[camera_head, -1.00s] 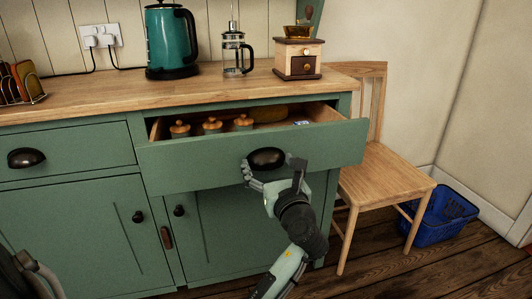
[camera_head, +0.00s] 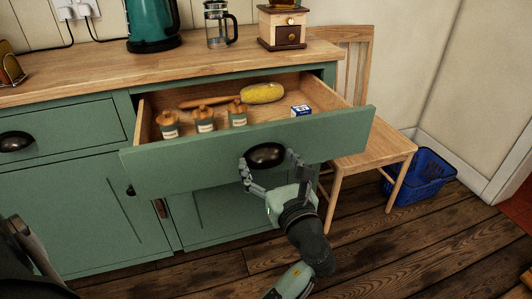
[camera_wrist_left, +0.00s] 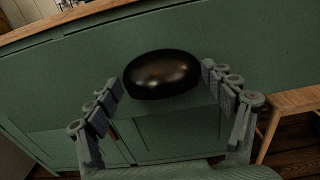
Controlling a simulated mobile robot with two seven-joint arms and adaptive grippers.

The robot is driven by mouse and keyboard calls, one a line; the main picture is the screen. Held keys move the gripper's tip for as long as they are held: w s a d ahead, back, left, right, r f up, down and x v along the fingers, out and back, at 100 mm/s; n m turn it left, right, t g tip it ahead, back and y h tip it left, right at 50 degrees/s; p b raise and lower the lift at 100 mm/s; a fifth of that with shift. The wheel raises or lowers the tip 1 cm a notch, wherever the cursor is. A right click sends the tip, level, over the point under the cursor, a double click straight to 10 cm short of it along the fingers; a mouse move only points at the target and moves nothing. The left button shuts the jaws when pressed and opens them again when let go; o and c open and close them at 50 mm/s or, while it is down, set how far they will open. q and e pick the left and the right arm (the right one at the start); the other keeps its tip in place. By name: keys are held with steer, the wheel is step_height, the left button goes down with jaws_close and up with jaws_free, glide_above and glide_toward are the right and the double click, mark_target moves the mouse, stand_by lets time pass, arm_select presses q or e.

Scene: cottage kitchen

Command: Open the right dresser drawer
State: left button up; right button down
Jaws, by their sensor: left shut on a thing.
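The right dresser drawer (camera_head: 190,169) is green-fronted and stands well out from the dresser, with its inside in view. Its dark cup handle (camera_head: 265,156) is at the middle of the front. My left gripper (camera_head: 268,172) is shut on this handle, with fingers on either side of it. In the left wrist view the handle (camera_wrist_left: 162,74) sits between the fingers of the left gripper (camera_wrist_left: 165,95). The drawer holds three small jars (camera_head: 205,122) with wooden lids, a wooden rod-like thing, a yellow oblong item (camera_head: 263,93) and a small blue-and-white box (camera_head: 300,111). My right gripper is not in view.
The wooden counter (camera_head: 90,85) carries a teal kettle (camera_head: 152,25), a French press (camera_head: 218,25) and a coffee grinder (camera_head: 282,28). A wooden chair (camera_head: 375,150) stands close to the drawer's right end. A blue basket (camera_head: 425,178) is on the floor behind it. The left drawer (camera_head: 70,125) is shut.

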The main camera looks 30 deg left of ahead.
arm_select(q)
steer(key=o, duration=1.5)
